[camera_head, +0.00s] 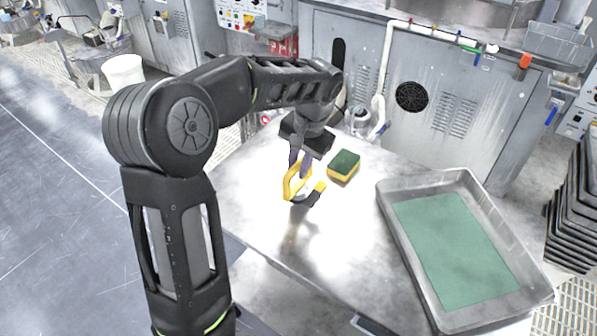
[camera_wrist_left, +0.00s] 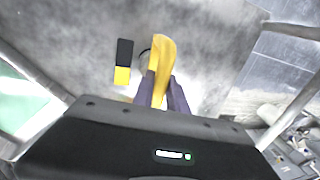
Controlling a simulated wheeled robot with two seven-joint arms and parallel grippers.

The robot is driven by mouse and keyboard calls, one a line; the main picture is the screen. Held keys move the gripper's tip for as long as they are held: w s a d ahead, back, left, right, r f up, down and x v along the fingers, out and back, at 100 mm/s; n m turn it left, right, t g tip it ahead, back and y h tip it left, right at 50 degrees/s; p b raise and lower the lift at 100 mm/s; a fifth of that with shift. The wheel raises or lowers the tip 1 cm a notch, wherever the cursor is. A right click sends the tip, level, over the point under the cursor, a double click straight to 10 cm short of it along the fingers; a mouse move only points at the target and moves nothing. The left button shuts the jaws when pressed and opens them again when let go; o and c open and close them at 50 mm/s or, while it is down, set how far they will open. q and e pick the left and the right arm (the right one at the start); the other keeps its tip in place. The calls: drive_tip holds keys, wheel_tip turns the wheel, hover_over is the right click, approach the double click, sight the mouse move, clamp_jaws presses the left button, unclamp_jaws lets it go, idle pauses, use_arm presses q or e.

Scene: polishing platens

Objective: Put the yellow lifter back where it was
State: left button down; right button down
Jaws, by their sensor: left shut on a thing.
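The yellow lifter (camera_head: 297,178) has a curved yellow handle and a dark end with a yellow part, and hangs from my left gripper (camera_head: 303,165). The left gripper is shut on the lifter over the metal table. In the left wrist view the lifter's yellow handle (camera_wrist_left: 162,62) stands between the two dark fingers (camera_wrist_left: 162,92). Its black and yellow end (camera_wrist_left: 123,62) shows to the left of the handle. I cannot tell whether the lifter touches the table. My right gripper is in neither view.
A green and yellow sponge (camera_head: 343,166) lies on the metal table (camera_head: 262,213), right of the lifter. A grey tray (camera_head: 393,225) with a green bottom sits at the table's right. A clear jar and a white hose (camera_head: 379,112) stand behind. The table's left part is clear.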

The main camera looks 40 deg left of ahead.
sight(306, 188)
use_arm(q)
drive_tip(key=shift+f, duration=1.1)
drive_tip(key=shift+f, duration=0.15)
drive_tip(key=c, duration=1.3)
unclamp_jaws()
drive_tip(key=r, duration=0.4)
drive_tip(key=d+r, duration=0.1)
drive_tip(key=r, duration=0.3)
drive_tip(key=d+r+p, duration=0.1)
drive_tip(key=r, duration=0.3)
drive_tip(key=shift+d, duration=0.15)
